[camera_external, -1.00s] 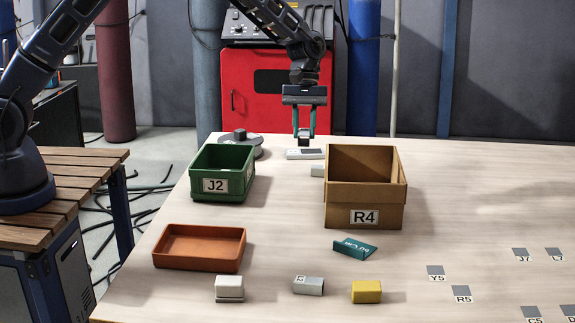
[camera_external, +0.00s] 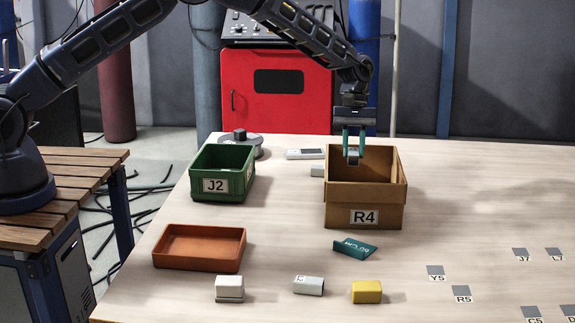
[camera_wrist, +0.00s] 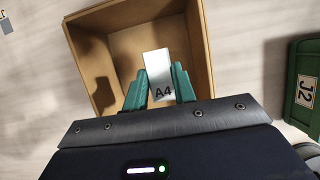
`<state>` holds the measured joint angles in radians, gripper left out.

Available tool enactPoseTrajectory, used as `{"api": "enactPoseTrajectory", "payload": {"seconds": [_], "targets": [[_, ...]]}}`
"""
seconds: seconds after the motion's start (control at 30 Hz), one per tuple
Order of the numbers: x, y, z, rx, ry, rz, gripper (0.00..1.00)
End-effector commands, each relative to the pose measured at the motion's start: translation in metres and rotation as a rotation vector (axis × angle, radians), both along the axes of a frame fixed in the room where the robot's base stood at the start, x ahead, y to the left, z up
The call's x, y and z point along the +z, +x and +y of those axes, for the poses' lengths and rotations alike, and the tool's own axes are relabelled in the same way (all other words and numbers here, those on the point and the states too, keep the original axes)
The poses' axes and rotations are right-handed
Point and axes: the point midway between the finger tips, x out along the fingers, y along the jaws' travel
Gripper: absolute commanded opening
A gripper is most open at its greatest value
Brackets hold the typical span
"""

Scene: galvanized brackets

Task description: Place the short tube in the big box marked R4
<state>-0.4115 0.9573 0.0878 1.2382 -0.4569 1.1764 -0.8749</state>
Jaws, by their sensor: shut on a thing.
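The big brown box marked R4 (camera_external: 364,192) stands open on the table, right of centre in the external view. My gripper (camera_external: 354,147) points down over its opening, shut on a short light-grey piece marked A4 (camera_wrist: 157,66). In the wrist view the fingers (camera_wrist: 160,84) pinch it from both sides, with the box (camera_wrist: 200,35) beneath. In the external view the piece (camera_external: 353,158) shows small and dark at the fingertips, near rim height and apart from the walls. Its ends are not clear, so I cannot see whether it is hollow. Part of the box floor is hidden.
A green box J2 (camera_external: 222,186) and an orange tray (camera_external: 200,263) stand to the left. In front lie a white block (camera_external: 229,288), a grey tube-like piece (camera_external: 308,285), a yellow block (camera_external: 366,291) and a teal piece (camera_external: 354,248). A pale piece (camera_external: 317,171) sits beside the R4 box.

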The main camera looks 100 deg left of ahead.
Motion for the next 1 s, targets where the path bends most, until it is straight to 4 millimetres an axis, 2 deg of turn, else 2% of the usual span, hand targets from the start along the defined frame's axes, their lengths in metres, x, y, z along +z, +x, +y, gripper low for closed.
{"api": "enactPoseTrajectory", "payload": {"seconds": [0.1,0.33,0.67,0.9,1.0], "targets": [[-0.028,0.0,0.0,0.001,-0.001,0.002,0.03],[-0.072,0.0,0.0,0.001,-0.002,0.001,0.03],[-0.095,0.0,0.0,0.001,-0.001,0.0,0.03],[-0.127,0.0,0.0,0.001,-0.001,0.001,0.03],[-0.132,0.0,0.0,0.0,0.0,-0.001,0.03]]}}
